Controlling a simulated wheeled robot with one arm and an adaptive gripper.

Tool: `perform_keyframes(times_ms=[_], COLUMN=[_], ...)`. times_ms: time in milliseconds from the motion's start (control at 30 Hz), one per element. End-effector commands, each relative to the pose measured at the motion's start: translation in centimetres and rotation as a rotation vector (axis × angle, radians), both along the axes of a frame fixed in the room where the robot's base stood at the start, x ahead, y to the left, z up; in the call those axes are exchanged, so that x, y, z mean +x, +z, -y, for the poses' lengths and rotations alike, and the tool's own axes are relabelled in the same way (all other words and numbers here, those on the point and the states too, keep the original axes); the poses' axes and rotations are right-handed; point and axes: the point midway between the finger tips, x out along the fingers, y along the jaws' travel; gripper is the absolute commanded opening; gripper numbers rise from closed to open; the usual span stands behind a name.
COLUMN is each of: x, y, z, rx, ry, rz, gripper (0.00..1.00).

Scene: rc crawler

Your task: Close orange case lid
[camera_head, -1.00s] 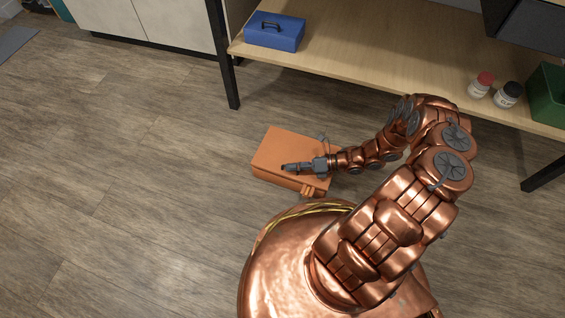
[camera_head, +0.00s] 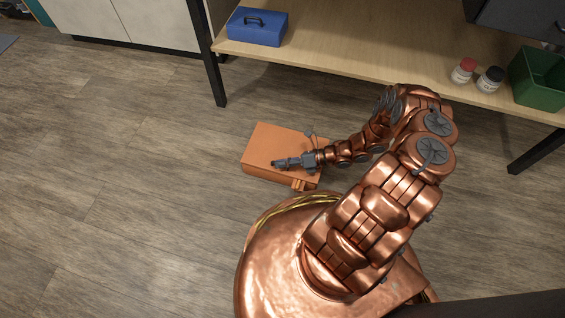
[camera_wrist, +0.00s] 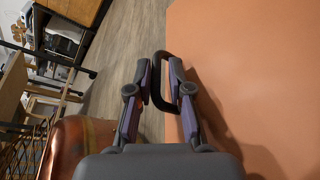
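The orange case (camera_head: 262,142) lies on the floor in the head view, its lid looking flat over the body; whether it is fully shut cannot be told. My gripper (camera_head: 277,163) reaches over the lid from the right, low above or touching it. In the wrist view the orange surface (camera_wrist: 250,65) fills the right side. A dark handle-like loop (camera_wrist: 156,88) stands between my gripper's fingers (camera_wrist: 160,68), which are apart. Whether they touch the loop cannot be told. The arm and gripper cover part of the case's right side.
A wooden bench (camera_head: 340,58) stands behind the case, with a dark leg (camera_head: 207,65). A blue case (camera_head: 257,28), two small jars (camera_head: 489,80) and a green bin (camera_head: 540,80) stand on it. The floor left of the case (camera_head: 120,160) is clear.

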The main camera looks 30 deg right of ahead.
Motion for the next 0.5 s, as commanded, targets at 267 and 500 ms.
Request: perform_keyframes(times_ms=[267,500], x=[-0.5,-2.3], y=[0.4,1.5], z=[1.5,5.5], rx=[-0.001,-0.004], ry=[-0.002,-0.003], rz=[0.001,0.004], gripper=[0.21,0.21])
